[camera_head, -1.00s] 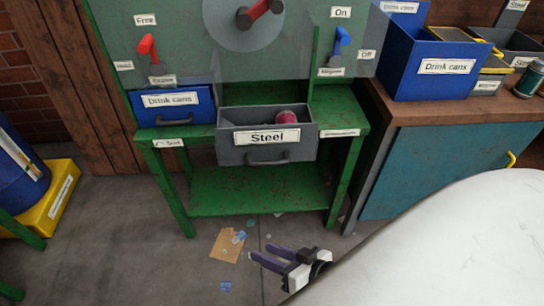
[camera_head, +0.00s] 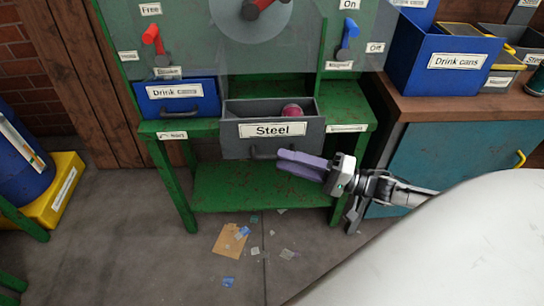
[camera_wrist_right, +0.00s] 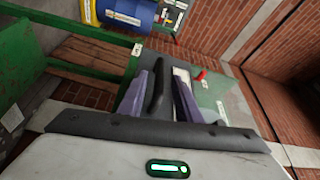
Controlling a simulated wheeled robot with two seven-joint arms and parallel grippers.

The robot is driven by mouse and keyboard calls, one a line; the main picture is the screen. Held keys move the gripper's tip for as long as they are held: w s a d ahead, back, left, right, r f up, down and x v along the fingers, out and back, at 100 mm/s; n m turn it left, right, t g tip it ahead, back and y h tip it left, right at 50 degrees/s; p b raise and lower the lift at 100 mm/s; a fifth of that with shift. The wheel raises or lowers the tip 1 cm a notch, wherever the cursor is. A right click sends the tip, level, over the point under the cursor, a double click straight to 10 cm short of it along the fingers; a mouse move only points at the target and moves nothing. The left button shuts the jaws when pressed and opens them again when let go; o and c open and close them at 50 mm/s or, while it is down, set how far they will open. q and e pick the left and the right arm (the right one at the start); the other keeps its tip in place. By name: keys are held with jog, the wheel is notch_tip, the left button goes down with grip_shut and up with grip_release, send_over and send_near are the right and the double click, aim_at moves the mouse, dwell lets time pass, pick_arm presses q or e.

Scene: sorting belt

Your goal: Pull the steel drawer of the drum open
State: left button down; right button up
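The grey steel drawer (camera_head: 230,140) with its "Steel" label sits in the green drum stand, its front standing out and its top open. A pink-red can (camera_head: 292,111) lies inside it. My right gripper (camera_head: 285,162) is at the dark handle under the label and covers part of it. In the right wrist view, the two purple fingers are apart, with the dark handle (camera_wrist_right: 156,88) between them. A gap shows beside the handle, so I see no firm grip. My left gripper is not in view.
A blue "Drink cans" drawer (camera_head: 178,97) is to the left of the steel drawer. Red (camera_head: 151,36) and blue (camera_head: 350,32) levers are above. A wooden-topped cabinet (camera_head: 440,112) with bins stands right. Paper scraps (camera_head: 230,242) lie on the floor.

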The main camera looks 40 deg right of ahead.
aim_at(272, 155)
jog(key=shift+x, duration=2.35)
jog(key=shift+c, duration=0.3)
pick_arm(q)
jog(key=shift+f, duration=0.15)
pick_arm(e)
grip_shut()
